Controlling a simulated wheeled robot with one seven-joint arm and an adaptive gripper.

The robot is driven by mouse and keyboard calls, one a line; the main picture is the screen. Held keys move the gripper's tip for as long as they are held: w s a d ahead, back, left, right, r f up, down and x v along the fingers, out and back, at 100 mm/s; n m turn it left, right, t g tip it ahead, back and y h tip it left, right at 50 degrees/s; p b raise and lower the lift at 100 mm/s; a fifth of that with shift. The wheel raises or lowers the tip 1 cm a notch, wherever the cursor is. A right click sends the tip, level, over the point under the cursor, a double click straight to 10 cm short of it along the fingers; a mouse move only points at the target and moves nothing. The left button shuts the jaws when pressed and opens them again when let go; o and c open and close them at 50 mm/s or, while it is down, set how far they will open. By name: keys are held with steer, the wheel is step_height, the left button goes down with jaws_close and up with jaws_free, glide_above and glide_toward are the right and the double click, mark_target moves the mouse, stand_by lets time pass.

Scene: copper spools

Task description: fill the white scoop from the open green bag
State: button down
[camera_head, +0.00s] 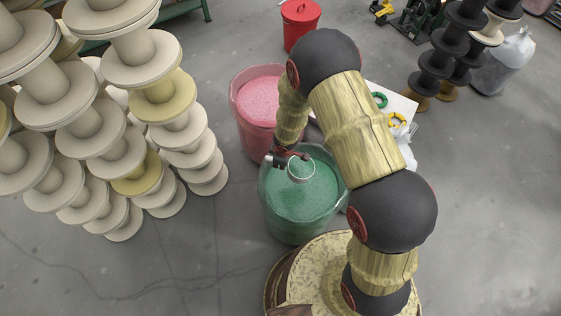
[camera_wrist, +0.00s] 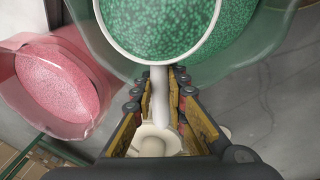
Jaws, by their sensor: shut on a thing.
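The open green bag (camera_head: 290,232) stands on the floor in the middle of the head view, holding green pellets. In the wrist view its clear wall (camera_wrist: 268,45) shows at the top right. My gripper (camera_head: 284,158) is over the bag's mouth. In the wrist view my gripper (camera_wrist: 160,84) is shut on the handle of the white scoop (camera_wrist: 157,100). The scoop's round rim also shows in the head view (camera_head: 301,180), above the bag's pellets. Green pellets show inside the rim and look larger than those beyond it. The scoop's depth and underside are hidden.
An open pink bag (camera_head: 243,128) stands just behind and left of the green bag, also in the wrist view (camera_wrist: 78,118). Pale spools (camera_head: 140,160) crowd the left. A red bucket (camera_head: 299,22) stands behind. A white table (camera_head: 397,103) is partly hidden by my arm.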

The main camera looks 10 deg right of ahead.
steer(key=shift+r, duration=0.15)
steer(key=shift+r+g+h+p, duration=0.3)
steer(key=shift+r+h+p, duration=0.5)
steer(key=shift+p, duration=0.75)
steer(key=shift+r, duration=0.1)
